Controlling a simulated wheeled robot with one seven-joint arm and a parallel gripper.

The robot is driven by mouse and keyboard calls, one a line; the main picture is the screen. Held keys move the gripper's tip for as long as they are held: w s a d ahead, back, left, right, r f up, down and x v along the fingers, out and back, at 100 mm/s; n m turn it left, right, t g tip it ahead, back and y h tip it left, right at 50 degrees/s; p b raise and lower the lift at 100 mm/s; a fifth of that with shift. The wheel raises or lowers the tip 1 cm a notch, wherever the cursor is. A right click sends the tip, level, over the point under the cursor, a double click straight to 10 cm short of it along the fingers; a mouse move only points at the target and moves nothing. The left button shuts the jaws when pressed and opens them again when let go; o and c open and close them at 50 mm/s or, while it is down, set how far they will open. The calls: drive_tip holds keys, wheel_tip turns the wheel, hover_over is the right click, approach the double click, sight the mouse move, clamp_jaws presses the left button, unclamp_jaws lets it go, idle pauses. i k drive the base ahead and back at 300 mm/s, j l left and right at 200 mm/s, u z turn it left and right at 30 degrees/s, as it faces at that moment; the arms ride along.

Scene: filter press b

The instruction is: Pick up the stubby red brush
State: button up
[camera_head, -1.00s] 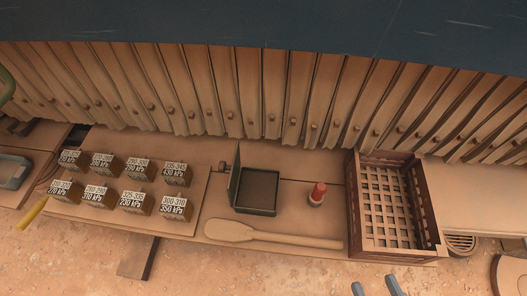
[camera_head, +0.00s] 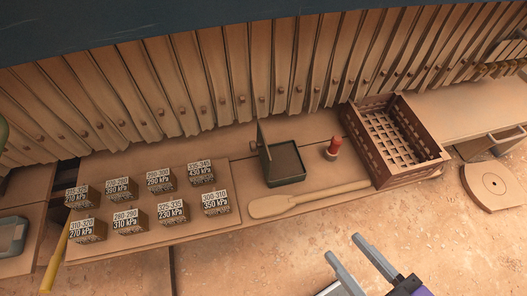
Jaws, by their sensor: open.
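A dark open box (camera_head: 286,171) with a raised lid is left of the brush; the slatted crate (camera_head: 424,173) is right. A wooden paddle (camera_head: 290,203) lies in front. Several labelled blocks (camera_head: 216,203) stand on a board at left. Upright ribbed plates line the back.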

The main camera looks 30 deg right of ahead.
sight(331, 154)
drive_tip(key=z, duration=1.75)
drive_tip(key=u, duration=1.2)
drive_tip(key=i+j+u, duration=0.25)
drive_tip(key=j, duration=0.15)
drive_tip(key=i+j+u, duration=0.25)
drive_tip(key=j, duration=0.15)
drive_tip(key=l, duration=0.25)
